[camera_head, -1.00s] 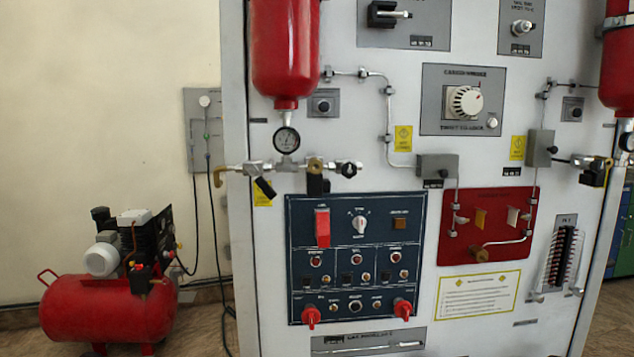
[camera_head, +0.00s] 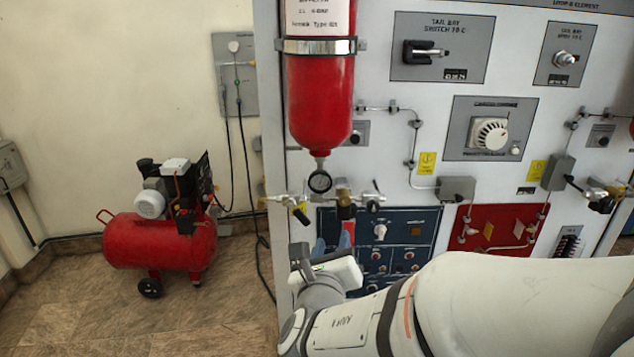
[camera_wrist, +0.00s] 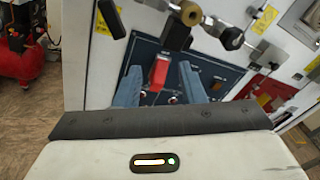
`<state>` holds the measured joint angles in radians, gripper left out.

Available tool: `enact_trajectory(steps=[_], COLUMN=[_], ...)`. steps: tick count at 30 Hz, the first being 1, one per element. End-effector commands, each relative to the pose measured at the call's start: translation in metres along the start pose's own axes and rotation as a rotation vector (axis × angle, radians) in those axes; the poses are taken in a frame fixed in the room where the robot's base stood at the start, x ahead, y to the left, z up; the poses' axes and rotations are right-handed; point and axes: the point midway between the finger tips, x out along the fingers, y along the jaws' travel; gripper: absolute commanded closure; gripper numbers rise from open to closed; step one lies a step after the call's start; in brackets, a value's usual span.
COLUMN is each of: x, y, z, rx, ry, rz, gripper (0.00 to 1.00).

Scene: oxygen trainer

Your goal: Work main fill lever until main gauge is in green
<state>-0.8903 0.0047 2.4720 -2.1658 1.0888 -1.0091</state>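The round gauge (camera_head: 320,181) hangs under the red cylinder (camera_head: 322,105) in the head view; its face is too small to read. Below it is a pipe row with a black-handled valve (camera_head: 300,213) at left, a brass valve (camera_head: 345,193) in the middle and another valve (camera_head: 373,205) at right. Which lever is main fill is not legible. In the wrist view a black lever (camera_wrist: 175,36) hangs beside the brass fitting (camera_wrist: 190,14), above my gripper (camera_wrist: 161,84). My gripper (camera_head: 332,245) is open, its blue fingers apart and empty, facing the blue panel just below the valves.
A red compressor (camera_head: 160,240) stands on the floor at left. A red panel (camera_head: 487,240) is at right.

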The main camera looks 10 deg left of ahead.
Motion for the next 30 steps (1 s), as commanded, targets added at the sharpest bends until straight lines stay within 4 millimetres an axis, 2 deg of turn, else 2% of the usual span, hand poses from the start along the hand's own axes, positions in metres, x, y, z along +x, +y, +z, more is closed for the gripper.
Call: enact_trajectory(steps=[1,3,6,10,21,30], x=[-0.005,-0.010,-0.012,0.000,0.053,0.063], y=[0.011,0.024,0.034,0.038,0.044,0.045], z=[0.020,0.033,0.041,0.045,0.051,0.051], rx=[-0.055,-0.114,-0.157,-0.167,-0.163,-0.162], ry=[-0.045,-0.096,-0.134,-0.143,-0.140,-0.141], rz=[0.045,0.087,0.115,0.120,0.118,0.118], gripper=[0.64,0.64,0.64,0.64,0.64,0.64])
